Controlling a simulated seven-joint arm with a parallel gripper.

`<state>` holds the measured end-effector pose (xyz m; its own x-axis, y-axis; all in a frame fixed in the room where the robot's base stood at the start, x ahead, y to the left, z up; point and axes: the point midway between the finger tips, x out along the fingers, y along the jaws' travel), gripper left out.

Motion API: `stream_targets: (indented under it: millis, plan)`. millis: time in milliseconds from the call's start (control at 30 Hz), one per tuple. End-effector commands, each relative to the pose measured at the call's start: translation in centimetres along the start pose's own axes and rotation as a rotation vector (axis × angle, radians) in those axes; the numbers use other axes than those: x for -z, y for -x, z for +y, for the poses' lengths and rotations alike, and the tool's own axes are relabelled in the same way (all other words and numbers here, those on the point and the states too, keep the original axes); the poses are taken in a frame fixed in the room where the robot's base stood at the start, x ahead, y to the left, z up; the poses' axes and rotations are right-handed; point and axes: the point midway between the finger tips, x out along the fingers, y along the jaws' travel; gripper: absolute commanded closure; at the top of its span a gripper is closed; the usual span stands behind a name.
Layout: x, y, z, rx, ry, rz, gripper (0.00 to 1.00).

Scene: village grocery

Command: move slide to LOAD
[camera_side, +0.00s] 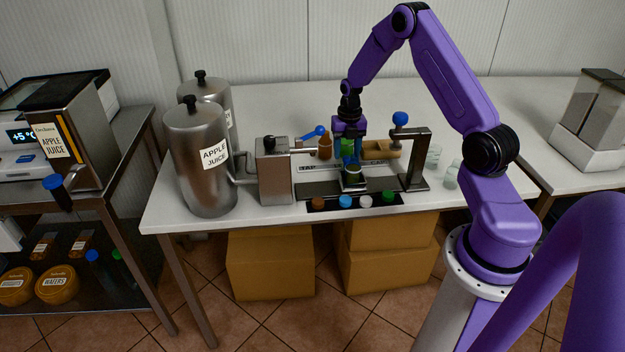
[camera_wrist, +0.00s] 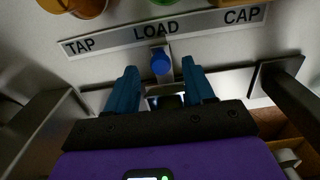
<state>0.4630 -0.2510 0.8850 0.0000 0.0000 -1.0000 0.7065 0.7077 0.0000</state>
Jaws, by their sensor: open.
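The label strip (camera_wrist: 165,32) reads TAP, LOAD and CAP from left to right in the wrist view. A blue knob (camera_wrist: 160,63) on a pale stem stands just below the word LOAD. Behind it, between my fingers, is a pale metal part with a dark round top (camera_wrist: 166,101), apparently the slide; most of it is hidden. My gripper (camera_wrist: 160,78) is open, with one teal finger on each side of the knob and slide; I cannot tell whether they touch. In the side view my gripper (camera_side: 350,156) points down over the middle of the rail (camera_side: 318,188).
A press frame (camera_side: 416,160) with a blue-knobbed lever (camera_side: 400,119) stands right. Colored caps (camera_side: 346,201) line the front. Clear glasses (camera_side: 452,175) stand right of the press.

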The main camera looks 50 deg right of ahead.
Motion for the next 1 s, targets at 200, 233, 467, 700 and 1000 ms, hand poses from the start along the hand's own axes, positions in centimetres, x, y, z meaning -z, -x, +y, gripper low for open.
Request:
stream_targets:
  millis: [200, 233, 467, 700, 1000]
  plan:
    - [0.0, 1.9, 0.0, 0.0, -0.001, -0.001, 0.47]
    - [0.0, 2.2, 0.0, -0.001, -0.001, -0.001, 0.47]
    - [-0.1, 4.1, 0.0, -0.001, 0.0, -0.002, 0.47]
    - [0.0, 4.6, 0.0, 0.0, 0.0, 0.001, 0.47]
    - [0.1, 5.7, 0.8, -0.03, -0.036, -0.007, 0.47]
